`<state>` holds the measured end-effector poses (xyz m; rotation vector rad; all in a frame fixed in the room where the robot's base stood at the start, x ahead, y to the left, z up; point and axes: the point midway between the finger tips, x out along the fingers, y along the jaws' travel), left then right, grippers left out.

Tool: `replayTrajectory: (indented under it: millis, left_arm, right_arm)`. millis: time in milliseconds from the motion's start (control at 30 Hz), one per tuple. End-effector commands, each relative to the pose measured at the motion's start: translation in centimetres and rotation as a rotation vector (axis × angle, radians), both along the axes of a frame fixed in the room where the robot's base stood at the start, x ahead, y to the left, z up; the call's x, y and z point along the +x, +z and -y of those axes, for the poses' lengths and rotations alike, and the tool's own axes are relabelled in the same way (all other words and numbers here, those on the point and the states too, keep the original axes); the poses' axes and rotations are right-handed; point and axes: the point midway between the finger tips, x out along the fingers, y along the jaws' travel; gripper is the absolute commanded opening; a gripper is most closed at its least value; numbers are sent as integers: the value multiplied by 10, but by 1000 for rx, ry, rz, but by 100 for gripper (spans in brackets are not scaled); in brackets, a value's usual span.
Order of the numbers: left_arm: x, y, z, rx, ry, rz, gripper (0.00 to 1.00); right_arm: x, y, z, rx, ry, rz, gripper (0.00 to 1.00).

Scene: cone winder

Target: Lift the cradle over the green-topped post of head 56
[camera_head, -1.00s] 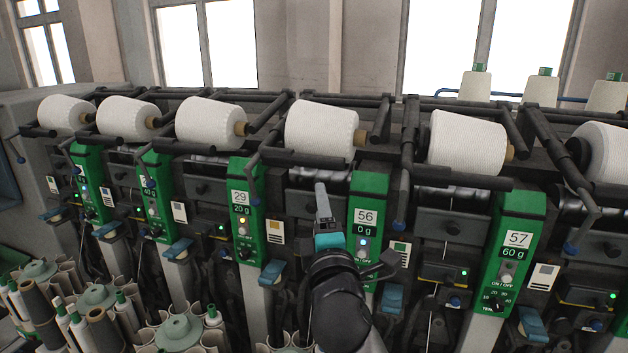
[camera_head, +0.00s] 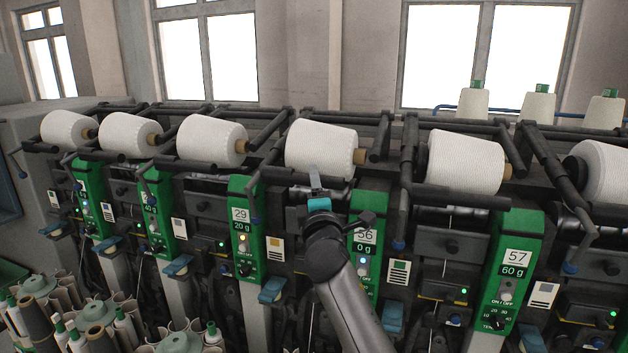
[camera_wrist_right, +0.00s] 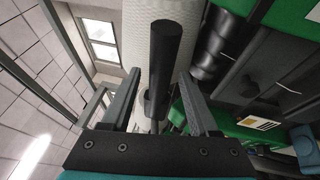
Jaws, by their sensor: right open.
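The green-topped post of head 56 (camera_head: 368,201) stands right of centre, its label partly covered by my right arm. Above and left of it, the white cone (camera_head: 320,148) of this head sits in its dark cradle (camera_head: 283,176), whose front bar runs below the cone. My right gripper (camera_head: 315,178) is at this bar, in front of the cone. In the right wrist view my gripper (camera_wrist_right: 157,85) is open, with the dark bar (camera_wrist_right: 164,50) between its two fingers. I cannot tell whether the fingers touch it. My left gripper is not in view.
Post 29 (camera_head: 243,225) is to the left and post 57 (camera_head: 513,265) to the right, with neighbouring cones and cradle bars close on both sides. Bobbins (camera_head: 95,320) crowd the lower left. Spare cones (camera_head: 538,105) stand behind at right.

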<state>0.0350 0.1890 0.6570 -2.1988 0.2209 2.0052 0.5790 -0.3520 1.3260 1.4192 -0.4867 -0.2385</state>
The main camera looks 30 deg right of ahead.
Motion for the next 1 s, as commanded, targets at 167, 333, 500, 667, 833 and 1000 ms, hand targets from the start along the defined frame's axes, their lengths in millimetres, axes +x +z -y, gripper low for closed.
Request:
replayTrajectory:
  millis: [167, 333, 500, 667, 833, 1000]
  left_arm:
    - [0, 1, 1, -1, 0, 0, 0]
    - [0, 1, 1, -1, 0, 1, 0]
    - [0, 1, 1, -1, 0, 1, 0]
    - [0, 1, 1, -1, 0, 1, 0]
    - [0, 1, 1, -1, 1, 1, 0]
    - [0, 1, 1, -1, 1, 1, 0]
  right_arm:
    - [13, 3, 7, 0, -1, 0, 61]
    - [18, 4, 9, 0, -1, 0, 61]
    - [18, 3, 9, 0, 0, 0, 61]
    - [18, 3, 9, 0, 0, 0, 53]
    - [18, 3, 9, 0, 0, -1, 34]
    - [18, 3, 9, 0, 0, -1, 14]
